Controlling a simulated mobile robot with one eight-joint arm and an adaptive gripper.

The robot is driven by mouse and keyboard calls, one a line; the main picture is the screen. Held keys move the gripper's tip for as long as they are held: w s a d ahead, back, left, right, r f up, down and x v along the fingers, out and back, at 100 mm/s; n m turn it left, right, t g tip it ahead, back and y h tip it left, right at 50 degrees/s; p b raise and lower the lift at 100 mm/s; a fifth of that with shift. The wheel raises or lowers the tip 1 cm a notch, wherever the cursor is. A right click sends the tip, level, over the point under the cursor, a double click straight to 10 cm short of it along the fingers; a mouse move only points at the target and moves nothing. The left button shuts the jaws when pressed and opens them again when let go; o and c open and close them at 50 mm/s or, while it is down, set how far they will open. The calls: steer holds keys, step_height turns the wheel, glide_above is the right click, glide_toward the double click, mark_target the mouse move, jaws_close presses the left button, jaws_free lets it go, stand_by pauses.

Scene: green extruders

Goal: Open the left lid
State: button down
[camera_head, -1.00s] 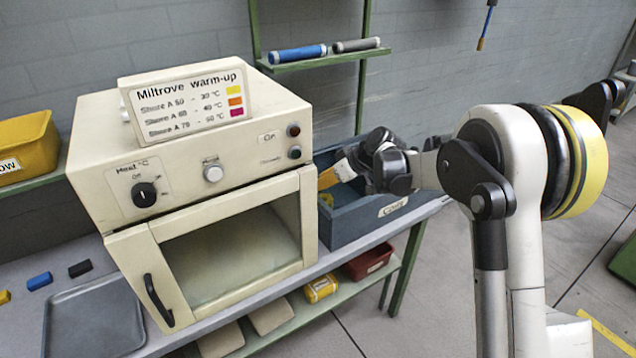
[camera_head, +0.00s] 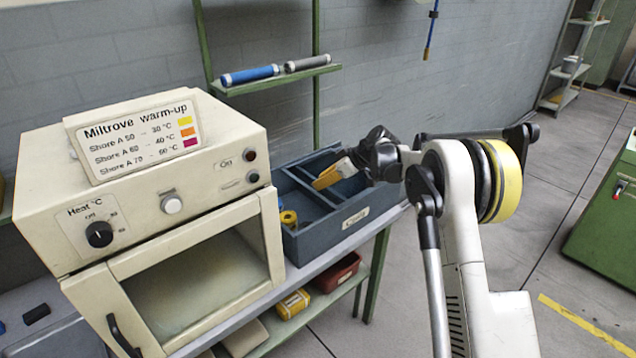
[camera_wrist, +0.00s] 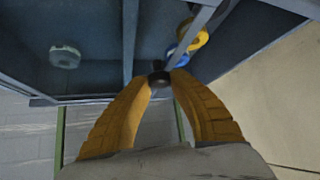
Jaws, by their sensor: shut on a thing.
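My gripper (camera_head: 322,182) reaches over the blue-grey divided crate (camera_head: 330,225), its orange fingers pointing down toward the compartments. In the wrist view my gripper (camera_wrist: 160,82) is shut on a small dark round piece (camera_wrist: 158,77) between the fingertips. How far the piece is from the crate floor I cannot tell. A yellow ring (camera_wrist: 192,36) and a blue ring (camera_wrist: 178,55) lie in the crate close by, and a pale grey round piece (camera_wrist: 65,57) is in another compartment. I cannot pick out a left lid in these views.
A cream oven (camera_head: 200,270) with a windowed front door stands left of the crate on the bench. A shelf (camera_head: 275,78) with blue and grey rolls is above. A green machine (camera_head: 605,215) is at the right edge, with open floor before it.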

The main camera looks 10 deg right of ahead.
steer(key=c, duration=1.2)
jaws_free()
steer(key=shift+w+f, duration=0.1)
steer(key=shift+o, duration=0.2)
steer(key=v, duration=1.2)
